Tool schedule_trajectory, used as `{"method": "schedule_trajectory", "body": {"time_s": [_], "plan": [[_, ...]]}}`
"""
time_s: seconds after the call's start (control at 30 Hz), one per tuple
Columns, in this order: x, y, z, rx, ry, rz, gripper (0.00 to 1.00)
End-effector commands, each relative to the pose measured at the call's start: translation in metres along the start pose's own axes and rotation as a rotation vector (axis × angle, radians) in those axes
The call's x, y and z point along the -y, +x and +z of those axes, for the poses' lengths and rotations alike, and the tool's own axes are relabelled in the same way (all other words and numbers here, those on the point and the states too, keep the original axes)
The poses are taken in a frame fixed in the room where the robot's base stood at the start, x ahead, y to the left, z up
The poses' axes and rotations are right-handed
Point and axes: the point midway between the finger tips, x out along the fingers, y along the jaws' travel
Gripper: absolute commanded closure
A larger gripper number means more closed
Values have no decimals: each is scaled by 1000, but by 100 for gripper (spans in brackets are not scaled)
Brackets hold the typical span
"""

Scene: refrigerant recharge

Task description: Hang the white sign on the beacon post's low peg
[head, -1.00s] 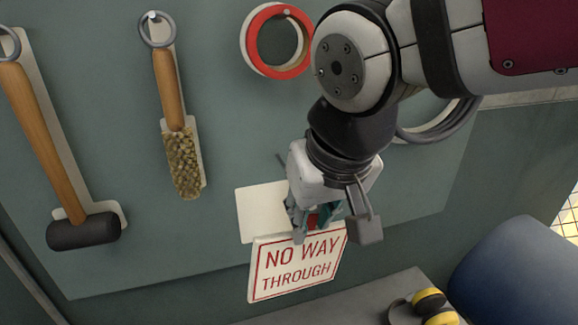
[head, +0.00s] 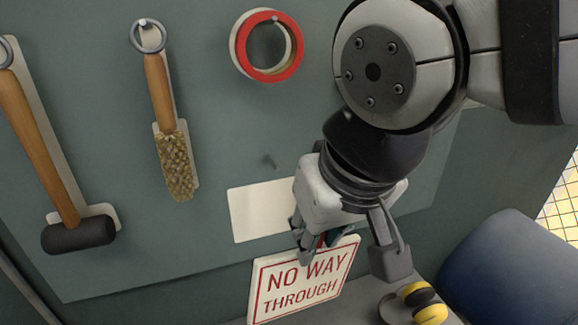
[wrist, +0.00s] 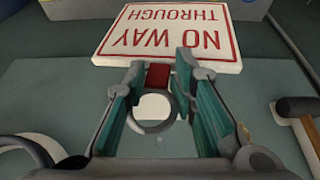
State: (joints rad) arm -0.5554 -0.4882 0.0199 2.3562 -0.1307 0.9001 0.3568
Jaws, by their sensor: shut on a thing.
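The white sign (head: 303,281) has red lettering "NO WAY THROUGH" and a red border. It hangs below my gripper (head: 322,240) in the head view, in front of the board. In the wrist view the sign (wrist: 172,35) lies beyond the fingertips, its lettering upside down. My gripper (wrist: 158,78) is shut on a red tab at the sign's edge, and a grey ring shows between the fingers. The sign is clear of the board. Neither the beacon post nor its low peg can be made out.
The green board (head: 215,100) holds a mallet (head: 75,235), a brush (head: 175,165) and a red-and-white tape roll (head: 268,72). Yellow ear defenders (head: 425,303) and a blue rounded object (head: 505,265) are at lower right.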

Motion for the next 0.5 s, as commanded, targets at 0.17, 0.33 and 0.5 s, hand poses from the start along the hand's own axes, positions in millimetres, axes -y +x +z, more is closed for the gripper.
{"method": "schedule_trajectory", "body": {"time_s": [0.17,0.33,0.5], "plan": [[0,0,0,0,0,0,100],[0,-2,3,0,0,0,100],[0,-6,12,1,0,0,100]]}}
